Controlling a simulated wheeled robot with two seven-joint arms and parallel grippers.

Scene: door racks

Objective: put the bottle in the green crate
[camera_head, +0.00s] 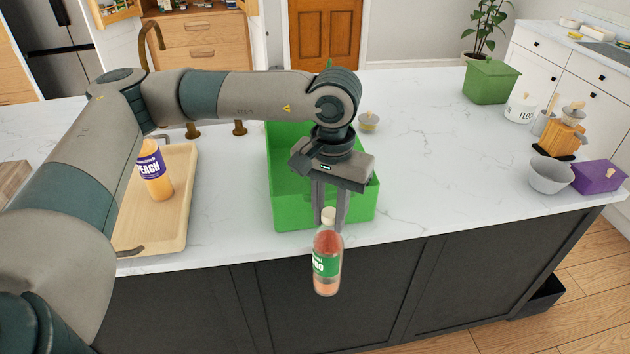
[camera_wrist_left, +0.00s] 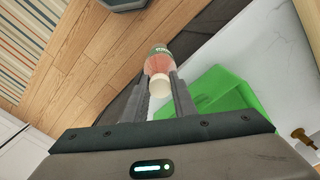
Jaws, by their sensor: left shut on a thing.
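A clear bottle (camera_head: 326,265) with a white cap, reddish contents and a green label hangs upright from my left gripper (camera_head: 329,212). The fingers are shut around it near the cap. In the head view it appears in front of the counter's front edge. The green crate (camera_head: 355,214) stands open on the counter behind the gripper; my arm hides part of it. In the left wrist view the bottle (camera_wrist_left: 160,68) sits between the fingertips (camera_wrist_left: 161,90), with the green crate (camera_wrist_left: 225,95) to the right. My right gripper is not in view.
A wooden tray (camera_head: 184,215) with an orange peach bottle (camera_head: 154,172) is left of the crate. A green lidded box (camera_head: 490,82), flour canister (camera_head: 519,108), grey bowl (camera_head: 550,176) and purple box (camera_head: 597,177) stand at the right. The counter between is mostly clear.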

